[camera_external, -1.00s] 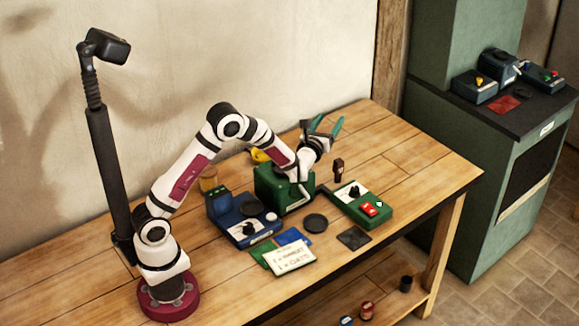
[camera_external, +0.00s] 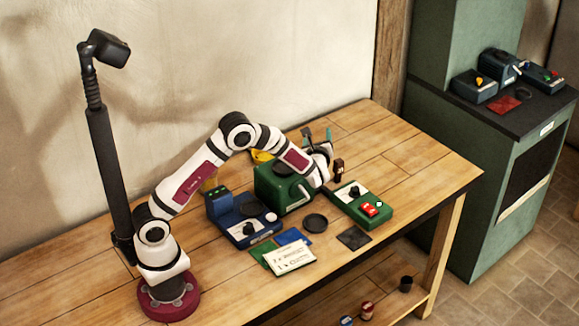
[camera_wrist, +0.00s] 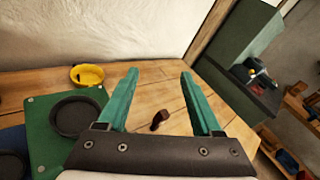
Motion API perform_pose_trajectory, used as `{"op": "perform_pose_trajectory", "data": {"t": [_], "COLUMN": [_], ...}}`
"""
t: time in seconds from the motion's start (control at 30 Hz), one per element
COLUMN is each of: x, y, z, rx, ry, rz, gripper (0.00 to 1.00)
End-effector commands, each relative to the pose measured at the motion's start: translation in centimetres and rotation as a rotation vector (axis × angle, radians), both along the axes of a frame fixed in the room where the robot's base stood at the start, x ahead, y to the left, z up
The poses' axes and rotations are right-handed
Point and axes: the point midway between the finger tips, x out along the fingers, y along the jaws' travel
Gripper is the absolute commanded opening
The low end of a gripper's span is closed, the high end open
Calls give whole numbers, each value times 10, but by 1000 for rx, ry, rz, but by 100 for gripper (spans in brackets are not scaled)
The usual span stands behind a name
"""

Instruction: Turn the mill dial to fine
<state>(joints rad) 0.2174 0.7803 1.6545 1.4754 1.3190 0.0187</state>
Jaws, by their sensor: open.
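The green mill (camera_external: 285,187) stands mid-table. To its right lies a green control panel (camera_external: 375,212) with a black dial (camera_external: 354,191) on a white plate and a red switch (camera_external: 370,208). The dial's setting is too small to read. A blue unit (camera_external: 225,211) with another black knob (camera_external: 248,228) sits left of the mill. My gripper (camera_external: 317,134) is behind and above the mill's right side, apart from the panel dial. Its teal fingers are open and empty in the wrist view (camera_wrist: 158,80), where the panel dial does not show.
A small brown upright object (camera_external: 338,170) stands near my gripper and shows between the fingers in the wrist view (camera_wrist: 160,118). A yellow bowl (camera_wrist: 87,75) is behind the mill. A white card (camera_external: 289,258) and a black disc (camera_external: 315,223) lie in front. The table's right end is clear.

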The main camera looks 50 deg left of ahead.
Motion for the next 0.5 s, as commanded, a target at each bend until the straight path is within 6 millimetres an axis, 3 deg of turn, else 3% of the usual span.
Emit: {"op": "perform_pose_trajectory", "data": {"t": [0.03, 0.1, 0.2, 0.33, 0.5], "x": [-6, -21, -45, -47, -11], "y": [-48, -104, -154, -165, -142], "z": [-32, -71, -108, -124, -141], "rx": [10, 28, 54, 64, 64], "ry": [84, 193, 300, 339, 337], "rz": [-107, -240, -369, -412, -407], "gripper": [66, 66, 66, 66, 66]}}
